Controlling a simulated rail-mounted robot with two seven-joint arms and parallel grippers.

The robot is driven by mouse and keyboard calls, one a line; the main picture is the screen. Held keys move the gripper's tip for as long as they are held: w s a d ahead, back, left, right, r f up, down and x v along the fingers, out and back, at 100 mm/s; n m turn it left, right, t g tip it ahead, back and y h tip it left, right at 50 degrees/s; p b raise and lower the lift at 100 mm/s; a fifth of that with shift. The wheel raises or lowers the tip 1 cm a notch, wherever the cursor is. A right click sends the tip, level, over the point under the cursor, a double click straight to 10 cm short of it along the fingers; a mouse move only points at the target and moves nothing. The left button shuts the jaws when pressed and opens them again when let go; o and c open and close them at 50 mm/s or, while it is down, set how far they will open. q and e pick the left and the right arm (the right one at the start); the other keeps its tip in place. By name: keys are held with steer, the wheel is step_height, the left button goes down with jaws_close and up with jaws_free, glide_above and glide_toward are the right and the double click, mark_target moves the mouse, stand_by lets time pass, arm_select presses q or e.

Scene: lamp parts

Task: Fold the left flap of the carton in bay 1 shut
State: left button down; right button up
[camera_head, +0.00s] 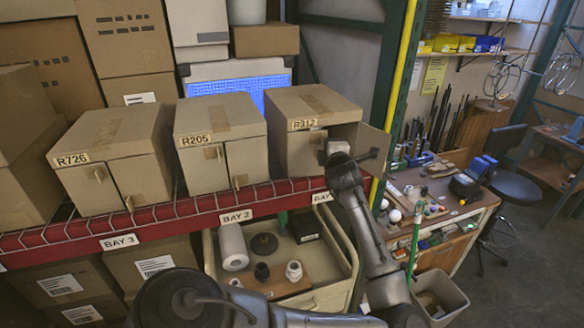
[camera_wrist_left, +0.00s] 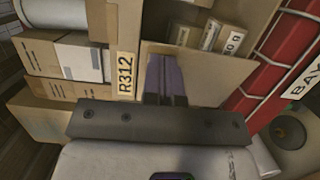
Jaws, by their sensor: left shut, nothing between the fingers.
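The bay 1 carton, labelled R312 (camera_head: 310,103), stands at the right end of the shelf in the head view. In the left wrist view its label (camera_wrist_left: 126,76) stands beside the left flap (camera_wrist_left: 208,80), a tan panel across the left half of the front. My left gripper (camera_wrist_left: 165,75) is shut and empty, its fingers over that flap; I cannot tell if they touch. In the head view the gripper's hand (camera_head: 338,148) is at the carton's front and hides its fingertips. The right flap (camera_head: 372,146) stands open to the right. My right gripper is out of view.
Small parcels (camera_wrist_left: 230,40) show inside the carton. The red shelf beam (camera_head: 165,212) runs below the cartons. Carton R205 (camera_head: 218,140) stands to the left. A cart (camera_head: 335,290) with lamp parts is below. A green upright (camera_head: 393,90) rises at the right.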

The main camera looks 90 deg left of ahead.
arm_select(q)
steer(key=shift+w+a+f+b, duration=0.1)
steer(key=shift+w+a+b, duration=0.15)
steer(key=shift+a, duration=0.4)
steer(key=shift+w+a+b, duration=0.15)
steer(key=shift+a+b, duration=0.1)
steer(key=shift+a, duration=0.35)
steer(key=shift+a+f, duration=0.1)
steer(key=shift+f, duration=0.05)
steer(key=shift+w, duration=0.1)
steer(key=w+d+b, duration=0.2)
steer(key=w+d, duration=0.7)
steer(key=shift+w+r, duration=0.25)
steer(key=shift+w, duration=0.05)
